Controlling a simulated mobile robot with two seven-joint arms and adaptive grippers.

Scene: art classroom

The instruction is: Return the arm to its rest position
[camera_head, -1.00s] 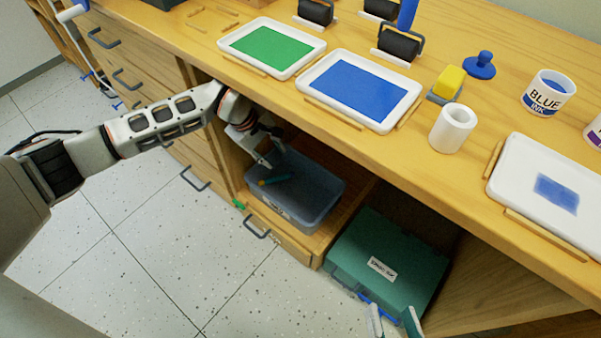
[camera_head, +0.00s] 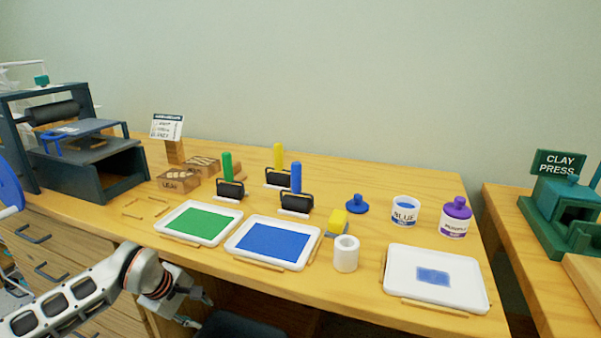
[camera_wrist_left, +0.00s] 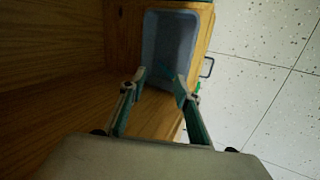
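My left arm comes in at the lower left of the head view. Its gripper (camera_head: 197,310) is below the front edge of the counter, beside the dark grey bin (camera_head: 240,325). The fingers are apart with nothing between them. The left wrist view shows the open gripper (camera_wrist_left: 161,77) with the bin (camera_wrist_left: 170,22) beyond its fingertips, on a wooden surface in the cabinet. The bin's contents are too dark to make out clearly. My right gripper is out of view.
The counter above my left arm holds a green ink tray (camera_head: 200,222), a blue ink tray (camera_head: 272,242), a white cylinder (camera_head: 346,254) and a white tray (camera_head: 438,293). A wooden cabinet wall (camera_wrist_left: 50,35) stands left of the gripper in the wrist view. Open floor (camera_wrist_left: 260,85) lies right.

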